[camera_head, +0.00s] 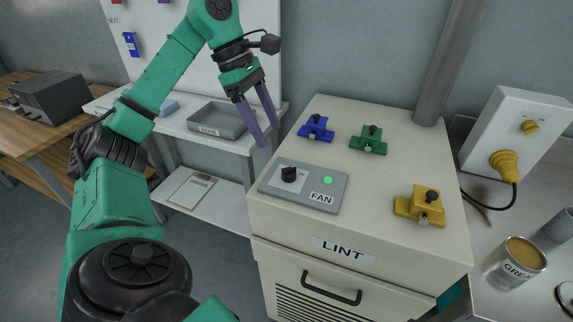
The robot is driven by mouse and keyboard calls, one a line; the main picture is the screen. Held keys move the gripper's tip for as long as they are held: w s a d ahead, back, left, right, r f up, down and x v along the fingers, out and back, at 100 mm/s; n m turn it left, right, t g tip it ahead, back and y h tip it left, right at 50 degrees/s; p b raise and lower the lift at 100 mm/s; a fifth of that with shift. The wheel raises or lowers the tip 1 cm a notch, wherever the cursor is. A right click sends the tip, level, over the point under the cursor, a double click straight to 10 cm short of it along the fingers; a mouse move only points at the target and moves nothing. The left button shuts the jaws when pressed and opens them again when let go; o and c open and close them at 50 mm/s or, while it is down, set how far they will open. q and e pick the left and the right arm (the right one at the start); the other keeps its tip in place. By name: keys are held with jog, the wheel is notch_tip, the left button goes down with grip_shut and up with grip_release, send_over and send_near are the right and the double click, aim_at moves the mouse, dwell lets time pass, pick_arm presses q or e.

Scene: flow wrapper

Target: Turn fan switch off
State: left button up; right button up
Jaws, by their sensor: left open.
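The fan switch panel (325,184) is a grey box labelled FAN. It lies on the front left of the cream cabinet top. Its black rotary knob (289,174) is on the left side, and a green light (328,181) glows on the right. My left gripper (268,138) is open and empty. Its two purple fingers point down, above and behind the knob in the picture, near the cabinet's left edge, apart from the panel. My right gripper is not in view.
On the cabinet top (350,215) stand blue (316,128), green (370,140) and yellow (421,205) clamp-like fittings. A grey pipe (447,60) rises at the back right. A grey tray (215,122) sits on the left shelf. A grease can (518,260) stands at right.

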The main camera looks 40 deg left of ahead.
aim_at(287, 168)
pick_arm(q)
jog(key=b+x, duration=0.2)
jog(key=x, duration=0.4)
jog(key=shift+f+b, duration=0.2)
jog(key=shift+b, duration=0.1)
jog(key=x, duration=0.3)
jog(key=shift+w+a+f, duration=0.1)
jog(key=shift+w+f, duration=0.05)
jog(key=shift+w, duration=0.15)
jog(key=shift+s+d+f+b, duration=0.1)
jog(key=shift+d+f+b, duration=0.25)
jog(key=shift+f, duration=0.1)
jog(key=shift+c, duration=0.9)
grip_shut()
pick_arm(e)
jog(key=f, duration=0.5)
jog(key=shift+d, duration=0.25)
